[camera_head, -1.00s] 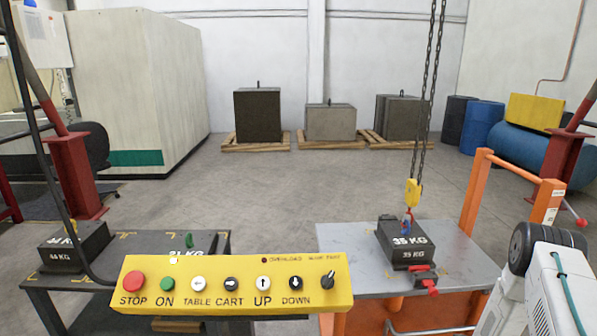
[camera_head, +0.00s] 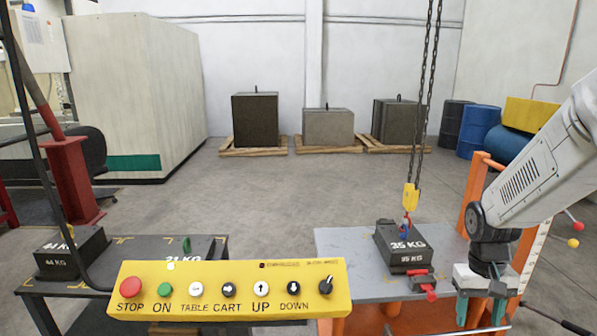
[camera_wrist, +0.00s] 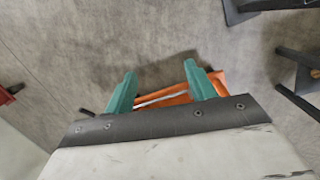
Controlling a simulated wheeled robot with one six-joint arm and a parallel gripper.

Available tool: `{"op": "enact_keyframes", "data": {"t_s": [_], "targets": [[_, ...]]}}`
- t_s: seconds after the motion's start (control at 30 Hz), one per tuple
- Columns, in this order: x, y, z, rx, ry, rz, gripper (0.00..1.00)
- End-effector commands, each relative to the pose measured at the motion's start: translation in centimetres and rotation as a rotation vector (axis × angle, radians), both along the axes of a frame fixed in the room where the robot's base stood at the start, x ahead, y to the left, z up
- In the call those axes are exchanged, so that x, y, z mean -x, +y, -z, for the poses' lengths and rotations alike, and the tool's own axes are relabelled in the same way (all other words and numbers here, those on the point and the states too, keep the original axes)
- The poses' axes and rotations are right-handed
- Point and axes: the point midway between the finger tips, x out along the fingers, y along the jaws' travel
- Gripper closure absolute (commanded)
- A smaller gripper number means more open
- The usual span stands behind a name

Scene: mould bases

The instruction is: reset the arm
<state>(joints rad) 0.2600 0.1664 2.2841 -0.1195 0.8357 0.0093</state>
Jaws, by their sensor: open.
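My gripper (camera_head: 482,312) is at the lower right in the head view, beside the right edge of the grey cart table (camera_head: 345,262). It points down and its two green fingers are spread apart. In the wrist view the open fingers (camera_wrist: 163,88) have nothing between them in their grasp. An orange frame part (camera_wrist: 172,97) and the grey floor show beyond them. My arm comes in from the right edge of the head view, with the black wrist joint above the gripper.
A 35 KG block (camera_head: 401,246) sits on the cart table under a yellow hook (camera_head: 410,197) on chains. A yellow button panel (camera_head: 228,291) spans the front. A 44 KG block (camera_head: 70,252) is on the left table. An orange post (camera_head: 473,195) stands near my arm.

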Motion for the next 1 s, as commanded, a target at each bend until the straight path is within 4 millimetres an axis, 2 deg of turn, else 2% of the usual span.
{"op": "enact_keyframes", "data": {"t_s": [0.03, 0.2, 0.3, 0.5, 0.7, 0.83, 1.0], "targets": [[1.6, 1.2, -2.1, -0.006, 0.005, -0.005, 0.44], [7.2, 4.8, -7.2, -0.033, 0.036, -0.021, 0.44], [10.4, 6.6, -9.6, -0.047, 0.034, -0.036, 0.44], [15.7, 9.5, -13.0, -0.063, -0.032, -0.084, 0.44], [18.1, 11.0, -15.3, -0.056, -0.179, -0.141, 0.44], [18.6, 11.4, -16.5, -0.05, -0.247, -0.168, 0.44], [18.7, 11.7, -17.0, -0.051, -0.27, -0.186, 0.44]]}}
